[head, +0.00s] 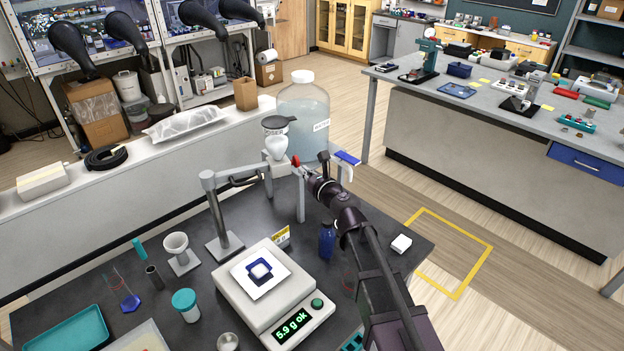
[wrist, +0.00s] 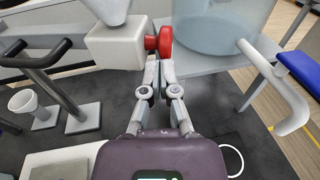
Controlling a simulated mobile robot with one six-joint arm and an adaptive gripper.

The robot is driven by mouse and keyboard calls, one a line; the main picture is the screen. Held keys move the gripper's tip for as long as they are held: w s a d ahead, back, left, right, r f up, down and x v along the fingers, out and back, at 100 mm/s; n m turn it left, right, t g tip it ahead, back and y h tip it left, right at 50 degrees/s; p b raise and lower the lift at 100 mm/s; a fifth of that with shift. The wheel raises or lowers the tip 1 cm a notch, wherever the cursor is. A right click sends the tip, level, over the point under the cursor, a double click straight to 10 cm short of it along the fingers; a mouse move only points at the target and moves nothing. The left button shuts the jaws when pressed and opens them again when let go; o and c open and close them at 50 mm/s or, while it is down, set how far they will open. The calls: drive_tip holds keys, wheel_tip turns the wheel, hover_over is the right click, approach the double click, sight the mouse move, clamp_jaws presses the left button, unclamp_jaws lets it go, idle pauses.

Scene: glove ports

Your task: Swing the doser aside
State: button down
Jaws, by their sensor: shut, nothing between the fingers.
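The doser stands on the dark bench, with a grey post (head: 221,215) on a square base and an arm reaching over to a white block (head: 281,166) under a hopper (head: 276,144). In the wrist view the block (wrist: 115,46) carries a red knob (wrist: 165,42) on its right side. My gripper (head: 303,170) is at the knob, coming from the right. In the wrist view its fingers (wrist: 159,68) are shut together with nothing between them, their tips just below the knob. I cannot tell whether they touch it.
A balance (head: 268,297) reading "5.9 g ok" holds a white sheet with a blue dish. A large water bottle (head: 303,110) stands on a raised stand behind the doser. A blue bottle (head: 327,240), a teal-lidded jar (head: 186,305) and a white funnel stand (head: 180,253) are nearby.

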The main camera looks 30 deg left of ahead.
drive_tip(key=shift+w+a, duration=0.35)
drive_tip(key=shift+a, duration=0.3)
drive_tip(key=shift+w+a, duration=1.3)
drive_tip(key=shift+a, duration=0.1)
drive_tip(key=shift+d+r, duration=0.1)
drive_tip(key=shift+d, duration=0.1)
drive_tip(key=w+p+v, duration=0.1)
drive_tip(key=v, duration=1.3)
drive_tip(key=shift+d, duration=0.3)
